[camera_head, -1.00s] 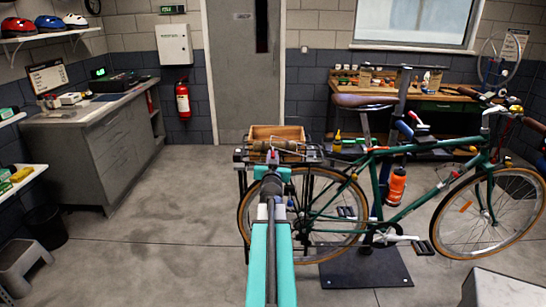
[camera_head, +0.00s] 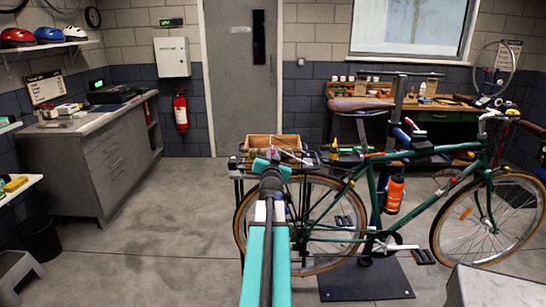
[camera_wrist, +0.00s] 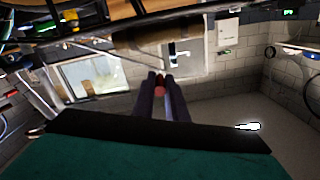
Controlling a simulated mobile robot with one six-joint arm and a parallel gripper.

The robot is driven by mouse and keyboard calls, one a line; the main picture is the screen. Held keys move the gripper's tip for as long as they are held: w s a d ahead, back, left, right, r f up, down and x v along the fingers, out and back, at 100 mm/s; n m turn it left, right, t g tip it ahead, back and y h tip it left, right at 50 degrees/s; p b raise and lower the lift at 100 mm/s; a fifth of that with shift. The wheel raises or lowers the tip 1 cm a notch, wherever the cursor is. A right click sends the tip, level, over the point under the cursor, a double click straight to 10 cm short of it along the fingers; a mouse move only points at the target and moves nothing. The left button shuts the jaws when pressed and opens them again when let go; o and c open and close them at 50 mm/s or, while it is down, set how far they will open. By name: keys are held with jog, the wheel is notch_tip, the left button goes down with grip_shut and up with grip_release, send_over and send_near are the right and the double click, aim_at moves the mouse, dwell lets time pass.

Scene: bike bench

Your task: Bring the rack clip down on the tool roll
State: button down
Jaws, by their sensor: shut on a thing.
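My gripper (camera_wrist: 160,92) reaches over the rear rack of the green bicycle. In the wrist view its dark fingers are shut on a small red-tipped part, which looks like the tab of the rack clip. A thin grey rod of the rack clip (camera_wrist: 108,60) runs toward the fingers. The brown tool roll (camera_wrist: 150,40) lies by the rack, beyond the fingertips and apart from them. In the head view my arm and wrist hide most of the roll and the clip. I cannot tell the clip's exact angle.
A wooden crate (camera_head: 288,139) stands just behind the rack. The bicycle (camera_head: 400,205) stands to the right over a dark floor mat (camera_head: 365,281). A grey cabinet (camera_head: 105,170) is at the left. The floor between cabinet and bicycle is clear.

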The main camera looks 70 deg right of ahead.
jog(key=shift+w+r, duration=0.15)
jog(key=shift+r, duration=0.1)
jog(key=c, duration=1.8)
grip_release()
jog(key=shift+a, duration=0.1)
jog(key=shift+o, duration=0.2)
jog(key=shift+f, duration=0.1)
jog(key=b+v, duration=0.2)
jog(key=v, duration=0.3)
jog(key=shift+s+a+f+b, duration=0.15)
jog(key=shift+s+a+b, duration=0.1)
jog(key=shift+b, duration=0.1)
jog(key=shift+b, duration=0.3)
jog(key=b, duration=0.3)
jog(key=shift+a, duration=0.3)
